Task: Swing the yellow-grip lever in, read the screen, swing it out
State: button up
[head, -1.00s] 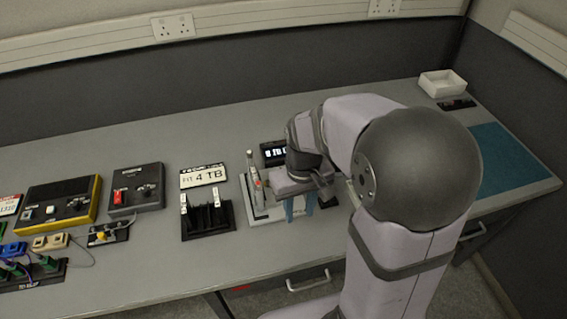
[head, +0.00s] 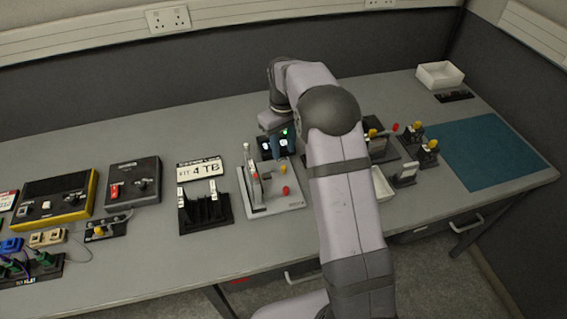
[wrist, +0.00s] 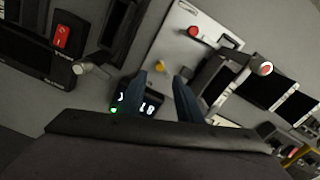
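A pale fixture plate (head: 292,206) stands mid-table with an upright post (head: 249,165) on its left. A yellow grip (head: 283,169) and a red knob (head: 285,190) show on it; the levers' arms are hard to make out. The yellow grip (wrist: 160,66) is just past my fingertips in the wrist view, not between them. My gripper (head: 278,150) is open and empty, its blue fingers apart (wrist: 160,80). It is over the dark screen (head: 264,143) behind the plate. The screen is lit with white characters and a green light (wrist: 113,110); my fingers partly cover it and I cannot read it.
Right of my arm are several yellow-knobbed clamps (head: 427,150), a small white tray (head: 383,185) and a teal mat (head: 500,152). A white bin (head: 440,74) is at the back right.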

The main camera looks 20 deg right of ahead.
aim_at(284, 167)
jog(key=shift+f+p, duration=1)
jog(key=shift+f, duration=2.65)
jog(key=shift+c, duration=0.6)
grip_shut()
